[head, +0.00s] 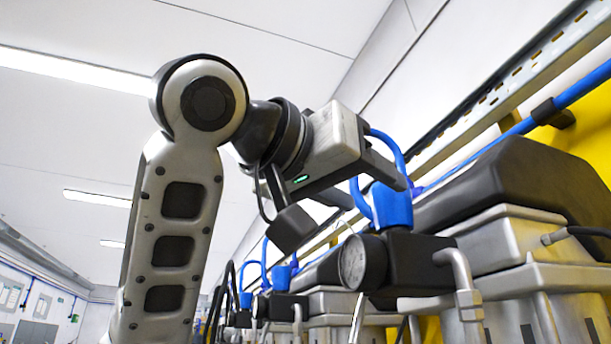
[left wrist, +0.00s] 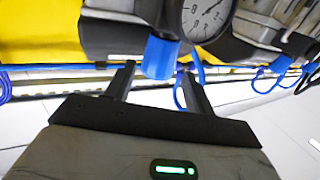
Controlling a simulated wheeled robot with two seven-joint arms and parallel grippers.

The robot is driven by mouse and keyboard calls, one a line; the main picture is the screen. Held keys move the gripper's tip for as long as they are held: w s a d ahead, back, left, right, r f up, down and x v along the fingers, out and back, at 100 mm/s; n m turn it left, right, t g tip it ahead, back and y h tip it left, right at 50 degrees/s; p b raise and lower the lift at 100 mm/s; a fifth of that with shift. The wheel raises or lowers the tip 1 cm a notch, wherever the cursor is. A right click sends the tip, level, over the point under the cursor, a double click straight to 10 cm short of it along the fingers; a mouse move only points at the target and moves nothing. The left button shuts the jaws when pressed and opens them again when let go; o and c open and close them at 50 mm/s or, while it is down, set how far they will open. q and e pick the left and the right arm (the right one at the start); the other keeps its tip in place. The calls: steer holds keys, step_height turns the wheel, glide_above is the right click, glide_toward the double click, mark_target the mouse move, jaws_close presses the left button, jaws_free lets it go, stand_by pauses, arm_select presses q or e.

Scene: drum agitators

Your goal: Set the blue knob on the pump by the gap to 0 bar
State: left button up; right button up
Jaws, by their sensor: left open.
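The blue knob (head: 392,206) stands on top of a dark pump block (head: 422,262) with a round gauge (head: 354,262) on its side. My left gripper (head: 372,190) is open at the knob, its fingers pointing right and down. In the left wrist view, the blue knob (left wrist: 160,57) shows between the two spread fingertips of my left gripper (left wrist: 157,70), with no clear contact. The gauge (left wrist: 205,18) is partly cut off there, and its needle reading is too small to tell. My right gripper is not in view.
More pumps with blue knobs (head: 280,278) stand in a row farther back. Blue hoses loop above the near knob. A grey metal rail (head: 500,95) and a blue pipe (head: 580,85) run above on the right. A bent metal pipe (head: 462,280) is beside the block.

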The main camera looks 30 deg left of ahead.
arm_select(q)
steer(key=b+v, duration=0.2)
steer(key=v, duration=0.7)
steer(key=shift+s, duration=0.35)
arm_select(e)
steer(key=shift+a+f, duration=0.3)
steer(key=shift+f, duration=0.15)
